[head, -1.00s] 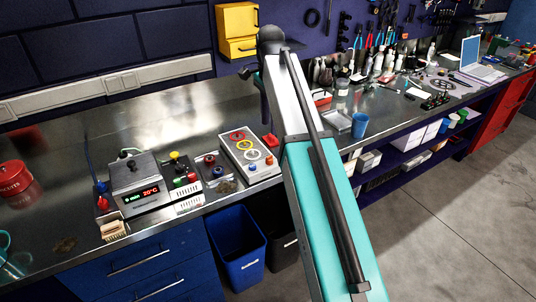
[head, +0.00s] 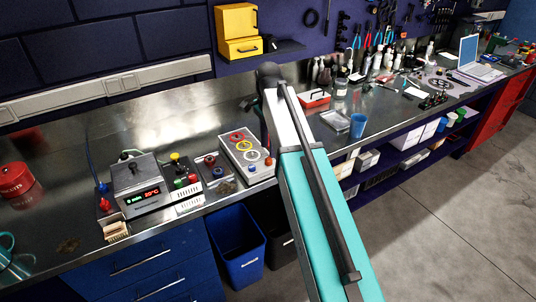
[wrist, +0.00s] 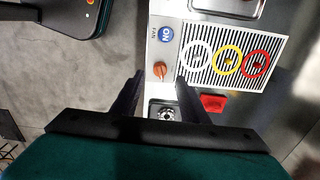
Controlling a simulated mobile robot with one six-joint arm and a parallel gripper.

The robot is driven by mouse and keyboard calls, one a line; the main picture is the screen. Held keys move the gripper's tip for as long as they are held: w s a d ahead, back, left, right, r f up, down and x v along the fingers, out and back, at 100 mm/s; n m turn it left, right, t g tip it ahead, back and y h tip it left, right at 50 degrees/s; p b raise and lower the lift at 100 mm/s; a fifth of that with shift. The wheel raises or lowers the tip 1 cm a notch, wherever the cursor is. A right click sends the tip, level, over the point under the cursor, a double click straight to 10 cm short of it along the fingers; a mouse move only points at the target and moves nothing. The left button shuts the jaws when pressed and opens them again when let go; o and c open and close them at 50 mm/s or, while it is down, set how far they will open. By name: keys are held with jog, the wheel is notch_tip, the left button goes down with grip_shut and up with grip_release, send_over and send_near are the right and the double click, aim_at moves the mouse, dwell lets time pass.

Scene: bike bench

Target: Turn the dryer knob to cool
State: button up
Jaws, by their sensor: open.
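The dryer looks to be the light box with a striped top (wrist: 190,85) bearing white, yellow and red rings; in the head view it stands near the bench's front edge (head: 232,150). Its orange knob (wrist: 160,70) sits on the side strip, beside a blue ON button (wrist: 167,34) marked FAN. The knob shows small in the head view (head: 268,161). My gripper (wrist: 160,79) is open and empty. Its fingertips lie either side of the knob in the wrist view; I cannot tell the height gap or see contact.
A red square piece (wrist: 213,102) and a chrome round fitting (wrist: 166,113) lie close to my right finger. Left of the dryer stand a small knobbed unit (head: 214,167) and a heater box (head: 138,182) reading 20°C. A blue bin (head: 238,245) stands below the bench edge.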

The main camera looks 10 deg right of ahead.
aim_at(269, 160)
jog(key=shift+f+p, duration=0.55)
jog(key=shift+f, duration=2.05)
grip_shut()
jog(key=shift+n, duration=0.4)
jog(key=n, duration=0.9)
jog(key=shift+n, duration=2.2)
